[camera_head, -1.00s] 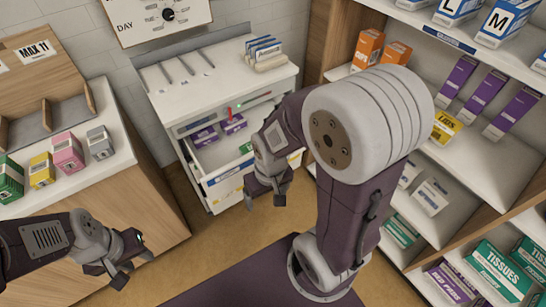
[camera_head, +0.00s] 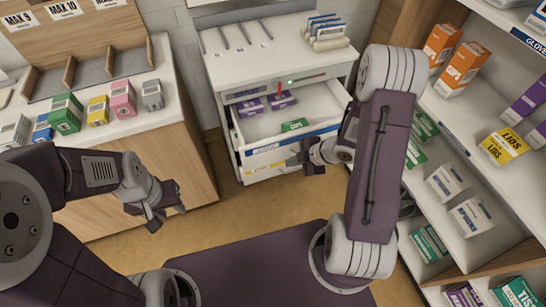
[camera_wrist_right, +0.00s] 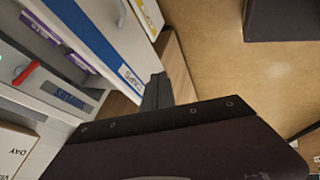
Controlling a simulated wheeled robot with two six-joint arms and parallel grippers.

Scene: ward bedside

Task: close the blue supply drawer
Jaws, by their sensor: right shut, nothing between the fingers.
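The blue supply drawer (camera_head: 262,148) is pulled out of the white cabinet, with a blue strip along its front. Purple boxes (camera_head: 280,100) and a green box (camera_head: 294,125) lie inside. In the right wrist view the drawer front (camera_wrist_right: 85,35) runs diagonally at upper left. My right gripper (camera_head: 304,162) is shut and empty, close to the right part of the drawer front; I cannot tell whether it touches. Its dark fingers (camera_wrist_right: 155,93) point toward the drawer front's labelled end in the wrist view. My left gripper (camera_head: 160,216) is open and empty, well left of the drawer.
The cabinet top (camera_head: 270,55) holds several thin tools and a rack of blue-and-white packs. A counter with coloured boxes (camera_head: 122,100) stands at left. A stocked shelf unit (camera_head: 470,150) stands close by my right arm. The floor (camera_head: 240,205) before the drawer is clear.

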